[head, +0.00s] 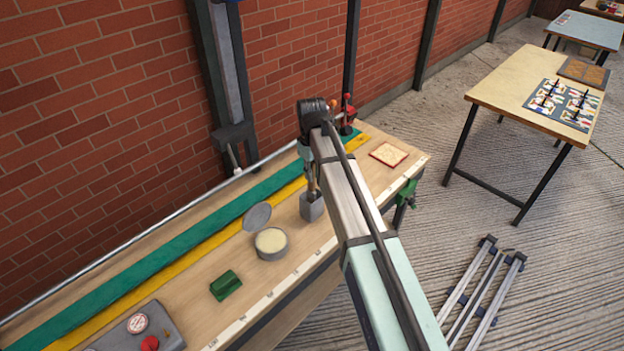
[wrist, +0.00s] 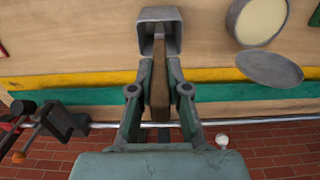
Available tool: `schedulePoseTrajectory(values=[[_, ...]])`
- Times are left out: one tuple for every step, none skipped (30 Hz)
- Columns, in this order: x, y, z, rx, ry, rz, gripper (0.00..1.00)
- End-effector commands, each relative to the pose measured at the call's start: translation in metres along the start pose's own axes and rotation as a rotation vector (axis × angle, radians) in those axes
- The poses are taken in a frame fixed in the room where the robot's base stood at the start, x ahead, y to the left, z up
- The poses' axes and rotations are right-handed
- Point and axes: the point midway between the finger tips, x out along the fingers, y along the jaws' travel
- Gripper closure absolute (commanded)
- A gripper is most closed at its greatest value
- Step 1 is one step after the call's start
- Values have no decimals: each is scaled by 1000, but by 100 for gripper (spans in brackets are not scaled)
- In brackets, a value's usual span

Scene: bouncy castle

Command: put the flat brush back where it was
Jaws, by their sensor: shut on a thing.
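The flat brush (wrist: 160,95) shows in the wrist view as a flat brown strip between the two fingers of my gripper (wrist: 160,72). My gripper is shut on it. Its far end meets the mouth of a square grey pot (wrist: 160,18); I cannot tell how deep it sits inside. In the head view my gripper (head: 311,180) is right above the grey pot (head: 312,208), which stands upright on the bench. The brush is mostly hidden there by my gripper and arm.
A green block (head: 226,285) lies farther left. Green (head: 190,215) and yellow (head: 205,242) strips run behind. A red-edged square (head: 388,154) lies at the right end.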

Motion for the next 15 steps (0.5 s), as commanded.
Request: schedulePoseTrajectory(values=[[3, 0, 0, 0, -1, 0, 100], [4, 0, 0, 0, -1, 0, 100], [6, 0, 0, 0, 0, 0, 100], [7, 0, 0, 0, 0, 0, 100], [8, 0, 0, 0, 0, 0, 100], [11, 0, 0, 0, 0, 0, 100], [13, 0, 0, 0, -1, 0, 100], [16, 0, 0, 0, -1, -1, 100], [20, 0, 0, 0, -1, -1, 100], [23, 0, 0, 0, -2, -1, 100], [27, 0, 0, 0, -2, -1, 100], [32, 0, 0, 0, -2, -1, 100], [36, 0, 0, 0, -2, -1, 100], [39, 0, 0, 0, -2, -1, 100], [42, 0, 0, 0, -1, -1, 100]])
